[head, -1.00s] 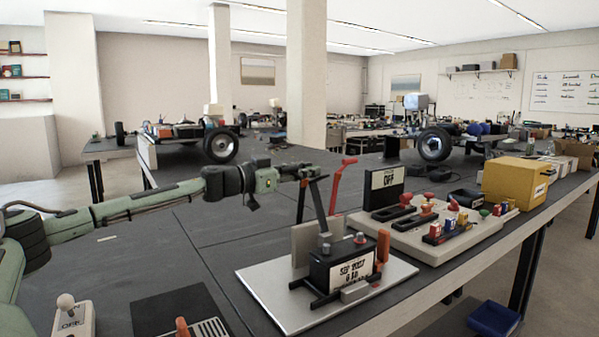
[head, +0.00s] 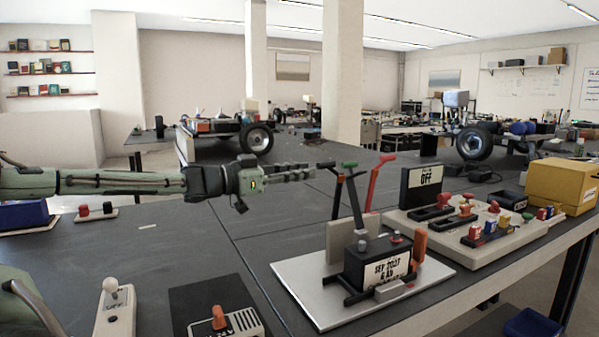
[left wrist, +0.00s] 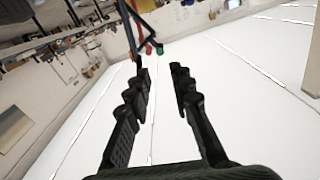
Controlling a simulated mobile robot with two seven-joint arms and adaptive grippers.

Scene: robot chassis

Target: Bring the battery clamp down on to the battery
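The battery (head: 378,266) is a dark box with a white date label, standing on a pale base plate (head: 305,290). Upright levers rise behind it: a dark one with a green grip (head: 349,165), a red one (head: 376,180) and a dark-tipped one (head: 337,195). I cannot tell which works the clamp. My left gripper (head: 314,169) is level, open and empty, just left of the lever tops. In the left wrist view its fingers (left wrist: 158,66) are apart, with the red tip (left wrist: 148,48) and green tip (left wrist: 160,51) beyond them. My right gripper is not seen.
An orange upright part (head: 419,246) stands at the battery's right. A switch board with an OFF sign (head: 423,183) and a yellow box (head: 562,185) lie further right. A joystick box (head: 115,308) and a black panel (head: 208,300) are at front left. The table centre is clear.

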